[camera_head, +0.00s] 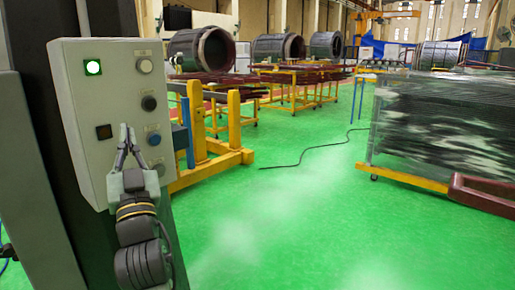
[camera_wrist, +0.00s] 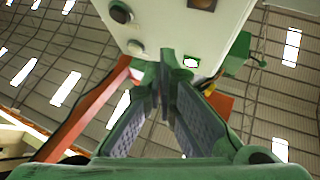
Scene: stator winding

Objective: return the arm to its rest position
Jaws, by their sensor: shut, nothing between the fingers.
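My gripper (camera_head: 126,135) is in front of the lower part of a light grey control box (camera_head: 112,60), with its fingers pointing up and their tips together. Nothing is between the fingers. I cannot tell whether the fingertips touch the box.
The box hangs on a dark column (camera_head: 30,130). A yellow stand (camera_head: 235,125) is just behind it. A clear-sided cart of dark coils (camera_head: 440,125) stands at right. A black cable (camera_head: 310,150) lies on the green floor (camera_head: 300,225), which is open in the middle.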

